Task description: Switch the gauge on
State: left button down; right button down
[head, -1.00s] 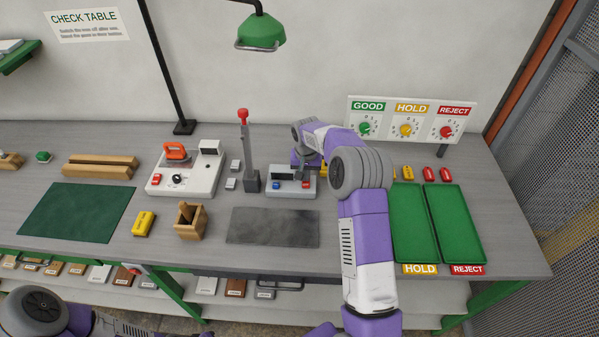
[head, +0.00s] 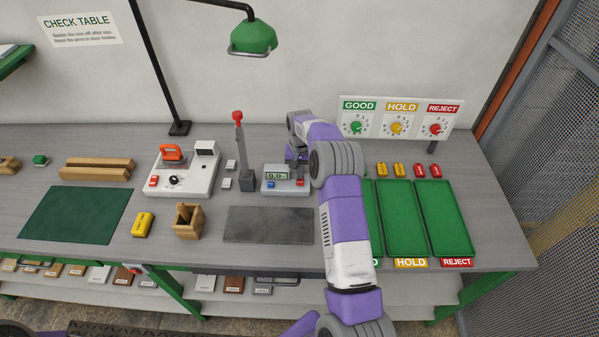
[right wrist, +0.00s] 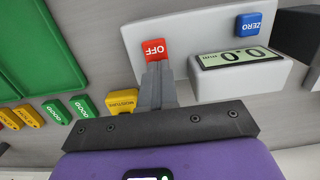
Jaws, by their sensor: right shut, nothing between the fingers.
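The gauge (head: 285,187) is a pale box on the table, with a stand and red-topped lever (head: 238,117) at its left. Its display (head: 277,176) is lit and reads 0.0; it also shows in the right wrist view (right wrist: 229,57). A blue ZERO button (right wrist: 249,23) and a red button marked OFF (right wrist: 154,49) are on its front. My right gripper (right wrist: 156,68) is shut and empty, its fingertips right at the red button; I cannot tell whether they touch it. In the head view the right gripper (head: 298,160) is partly hidden by my arm. My left gripper is out of view.
Green trays (head: 447,182) marked HOLD and REJECT lie right of my arm, with small yellow and red tags (head: 420,170) behind them. A white tester (head: 204,172) and a wooden holder (head: 188,228) stand left. The dark plate (head: 268,227) in front is bare.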

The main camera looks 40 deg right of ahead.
jog(key=shift+s+a+f, duration=0.15)
jog(key=shift+s+f, duration=0.15)
jog(key=shift+f, duration=0.35)
jog(key=shift+s+a+f, duration=0.1)
jog(key=shift+s+a, duration=0.15)
jog(key=r+p, duration=0.1)
jog(key=r, duration=0.1)
jog(key=r+p, duration=0.1)
jog(key=r, duration=0.1)
jog(key=w+r+p, duration=0.1)
jog(key=r, duration=0.1)
jog(key=shift+d, duration=0.4)
notch_tip(320, 180, up, 10)
jog(key=shift+w+d+f, duration=0.2)
jog(key=shift+w, duration=0.05)
